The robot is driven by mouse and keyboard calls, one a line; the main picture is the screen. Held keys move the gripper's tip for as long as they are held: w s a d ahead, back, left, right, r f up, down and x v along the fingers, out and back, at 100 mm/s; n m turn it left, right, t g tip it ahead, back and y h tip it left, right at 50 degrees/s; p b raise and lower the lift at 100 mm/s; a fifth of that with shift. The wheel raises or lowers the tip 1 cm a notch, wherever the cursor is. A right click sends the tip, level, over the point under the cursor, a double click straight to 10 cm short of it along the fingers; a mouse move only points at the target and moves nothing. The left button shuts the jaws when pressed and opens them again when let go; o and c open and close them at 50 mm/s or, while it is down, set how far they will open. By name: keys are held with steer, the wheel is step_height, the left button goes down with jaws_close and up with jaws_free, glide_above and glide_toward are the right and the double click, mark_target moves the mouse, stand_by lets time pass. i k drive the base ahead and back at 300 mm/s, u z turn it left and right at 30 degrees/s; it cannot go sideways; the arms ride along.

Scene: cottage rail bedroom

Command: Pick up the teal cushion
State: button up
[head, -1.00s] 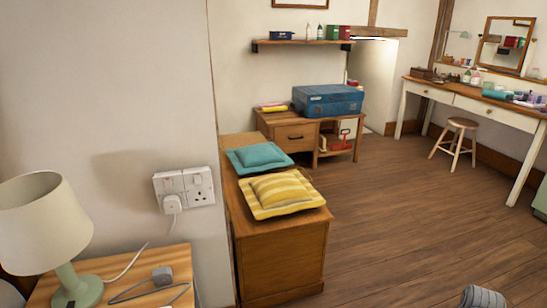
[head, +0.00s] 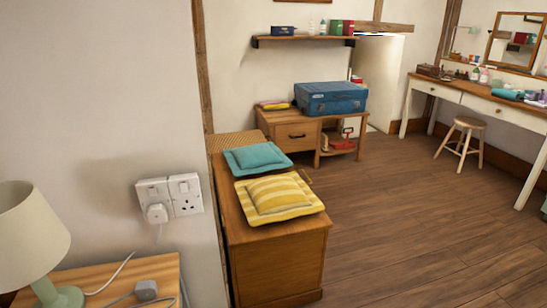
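The teal cushion (head: 257,158) lies flat on top of a wooden chest (head: 276,243), toward its back end. A yellow striped cushion (head: 279,197) lies just in front of it on the same chest top. Its back edge is close to the teal cushion's front edge, and I cannot tell whether they touch. The teal cushion's top is uncovered. My gripper is not in view.
A wall with a socket (head: 170,198) and a bedside table (head: 100,282) with a lamp (head: 30,240) stand at the left. A low cabinet (head: 290,130) bearing a blue suitcase (head: 331,98) is behind the chest. A stool (head: 469,123) stands right. The wooden floor (head: 410,220) is clear.

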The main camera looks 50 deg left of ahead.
mark_target(258, 158)
steer(key=z, duration=0.4)
steer(key=i, duration=2.2)
steer(key=u, duration=1.8)
